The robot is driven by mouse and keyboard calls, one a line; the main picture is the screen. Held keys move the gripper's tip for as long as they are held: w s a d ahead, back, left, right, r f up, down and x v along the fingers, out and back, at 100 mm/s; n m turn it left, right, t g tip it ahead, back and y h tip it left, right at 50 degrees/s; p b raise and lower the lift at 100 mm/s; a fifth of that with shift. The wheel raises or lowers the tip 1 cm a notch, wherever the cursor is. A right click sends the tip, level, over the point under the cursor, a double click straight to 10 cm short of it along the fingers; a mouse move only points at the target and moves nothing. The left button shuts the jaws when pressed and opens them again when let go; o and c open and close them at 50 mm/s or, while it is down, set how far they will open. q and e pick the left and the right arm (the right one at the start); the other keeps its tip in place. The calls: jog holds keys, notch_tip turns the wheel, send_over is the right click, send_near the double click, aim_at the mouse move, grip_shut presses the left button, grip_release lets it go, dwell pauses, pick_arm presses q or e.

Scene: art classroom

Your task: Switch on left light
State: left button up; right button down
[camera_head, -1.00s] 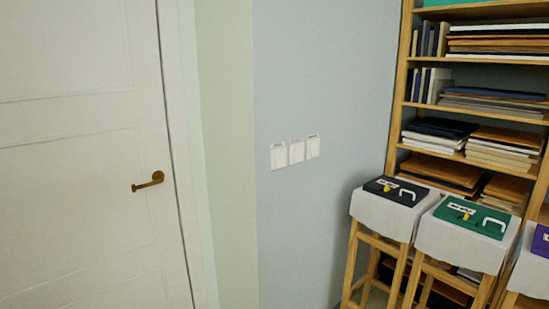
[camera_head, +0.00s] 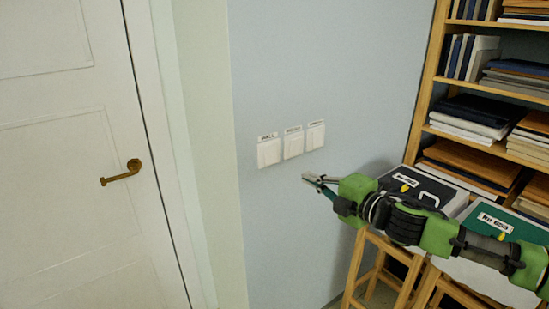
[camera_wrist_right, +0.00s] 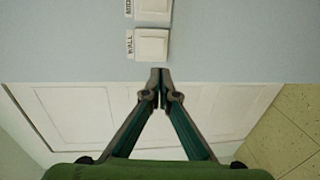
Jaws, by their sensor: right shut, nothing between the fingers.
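Three white square light switches sit in a row on the wall, each with a small label above it. The left switch (camera_head: 268,152) is nearest the door; beside it are the middle switch (camera_head: 293,144) and the right switch (camera_head: 316,135). My right gripper (camera_head: 306,178) is shut and empty, below the switches and apart from them in the head view. In the right wrist view, my shut fingertips (camera_wrist_right: 161,78) point near a switch labelled "WALL" (camera_wrist_right: 152,44), which appears to be the left one. A second switch (camera_wrist_right: 153,8) is cut off above. My left gripper is not in view.
A white door (camera_head: 70,190) with a brass handle (camera_head: 122,173) stands at left. A wooden shelf (camera_head: 428,95) with books and folders is at right. Stools with a black case (camera_head: 425,188) and a green case (camera_head: 490,226) stand near my right arm. Wall around the switches is clear.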

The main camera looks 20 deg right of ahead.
jog(key=p, duration=0.4)
send_near(272, 161)
jog(key=x, duration=0.5)
jog(key=shift+w+r, duration=0.1)
jog(key=shift+p+x, duration=0.3)
jog(key=shift+x, duration=0.55)
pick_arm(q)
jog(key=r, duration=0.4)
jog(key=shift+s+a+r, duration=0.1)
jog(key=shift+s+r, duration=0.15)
pick_arm(e)
jog(key=shift+w, duration=0.1)
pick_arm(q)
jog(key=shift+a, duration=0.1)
